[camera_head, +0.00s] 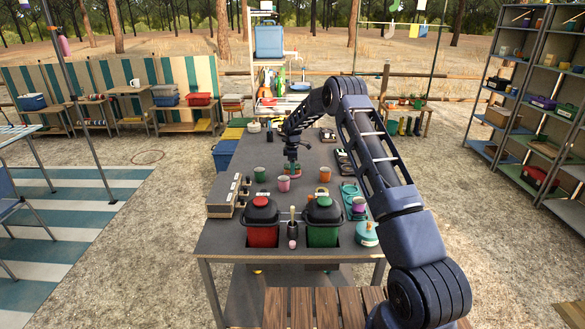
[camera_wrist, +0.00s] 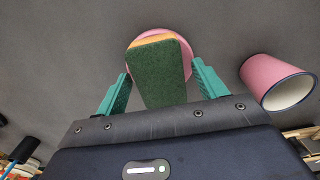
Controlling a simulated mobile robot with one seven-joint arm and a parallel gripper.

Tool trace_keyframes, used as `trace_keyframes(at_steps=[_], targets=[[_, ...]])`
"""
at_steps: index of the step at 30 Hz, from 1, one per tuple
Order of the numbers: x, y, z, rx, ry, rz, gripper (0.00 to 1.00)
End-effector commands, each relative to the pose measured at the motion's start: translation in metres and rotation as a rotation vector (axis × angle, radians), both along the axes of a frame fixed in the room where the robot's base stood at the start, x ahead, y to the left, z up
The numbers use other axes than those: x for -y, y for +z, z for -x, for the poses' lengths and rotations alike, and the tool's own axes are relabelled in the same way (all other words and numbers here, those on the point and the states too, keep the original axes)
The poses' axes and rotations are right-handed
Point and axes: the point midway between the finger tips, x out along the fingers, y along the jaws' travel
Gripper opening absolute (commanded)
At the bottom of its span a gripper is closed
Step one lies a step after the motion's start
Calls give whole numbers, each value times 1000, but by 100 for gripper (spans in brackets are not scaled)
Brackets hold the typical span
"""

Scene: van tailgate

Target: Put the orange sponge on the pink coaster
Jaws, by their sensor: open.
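The orange sponge (camera_wrist: 160,72) shows in the wrist view with its dark green scouring face towards the camera and an orange edge at its far end. The pink coaster (camera_wrist: 187,52) is a round disc behind it, its rim showing around the sponge's far end. The sponge overlaps the coaster in this view; the contact between them is hidden. My gripper (camera_wrist: 160,88) is open, its teal fingers on either side of the sponge with a visible gap at each side. In the head view my gripper (camera_head: 292,167) is low over the middle of the grey table.
A green mug (camera_head: 260,174) and an orange mug (camera_head: 325,174) are close by. Red (camera_head: 262,222) and green (camera_head: 323,222) bins fill the table's near end.

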Motion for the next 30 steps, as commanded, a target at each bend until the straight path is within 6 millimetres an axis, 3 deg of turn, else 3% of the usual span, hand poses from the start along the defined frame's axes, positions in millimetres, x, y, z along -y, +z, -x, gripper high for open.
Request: trace_keyframes(at_steps=[15, 21, 30], targets=[[0, 91, -1, 4, -1, -2, 70], [0, 112, -1, 2, -1, -1, 70], [2, 123, 1, 3, -7, 0, 70]])
